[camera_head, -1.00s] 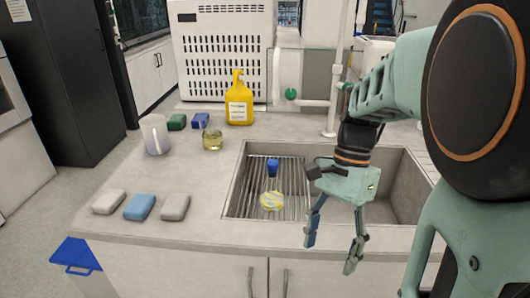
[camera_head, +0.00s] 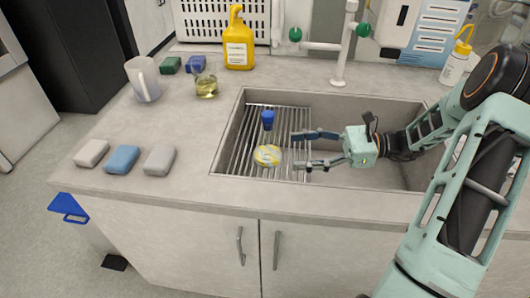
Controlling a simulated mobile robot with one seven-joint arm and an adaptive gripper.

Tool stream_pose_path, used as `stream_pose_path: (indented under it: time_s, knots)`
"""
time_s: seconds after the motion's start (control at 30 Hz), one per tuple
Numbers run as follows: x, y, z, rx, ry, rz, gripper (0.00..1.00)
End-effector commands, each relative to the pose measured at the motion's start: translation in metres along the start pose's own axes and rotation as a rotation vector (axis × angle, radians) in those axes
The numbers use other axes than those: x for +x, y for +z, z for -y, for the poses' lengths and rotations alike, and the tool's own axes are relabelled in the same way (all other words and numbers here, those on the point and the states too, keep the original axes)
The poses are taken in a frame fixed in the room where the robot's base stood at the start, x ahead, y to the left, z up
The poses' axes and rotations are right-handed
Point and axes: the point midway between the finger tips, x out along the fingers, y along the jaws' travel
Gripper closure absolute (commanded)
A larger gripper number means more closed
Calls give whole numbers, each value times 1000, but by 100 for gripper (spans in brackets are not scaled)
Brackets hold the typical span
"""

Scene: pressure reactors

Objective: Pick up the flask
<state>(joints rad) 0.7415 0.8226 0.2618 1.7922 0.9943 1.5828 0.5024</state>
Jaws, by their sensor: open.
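The flask (camera_head: 267,155) has a round, yellowish, clear body and a blue top (camera_head: 267,119). It stands on the metal rack (camera_head: 240,144) in the left part of the sink. My gripper (camera_head: 296,150) reaches in from the right, level, with its fingers pointing left toward the flask. Its two fingers are spread apart with nothing between them. The fingertips are just right of the flask; I cannot tell whether they touch it.
The sink (camera_head: 390,176) surrounds the rack, and its right part is empty. A tap (camera_head: 345,50) rises behind it. A beaker with yellow liquid (camera_head: 205,84), a white jug (camera_head: 143,80), a yellow bottle (camera_head: 238,42) and several sponges (camera_head: 122,159) stand on the counter to the left.

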Motion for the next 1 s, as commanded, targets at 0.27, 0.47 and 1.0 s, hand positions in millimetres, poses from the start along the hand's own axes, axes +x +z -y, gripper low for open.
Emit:
stream_pose_path:
  time_s: [0.27, 0.47, 1.0]
  knots:
    - [-20, -15, 26, 66, -133, 107, 37]
    - [7, -12, 29, 67, -130, 106, 37]
    - [71, -4, 37, 65, -129, 105, 37]
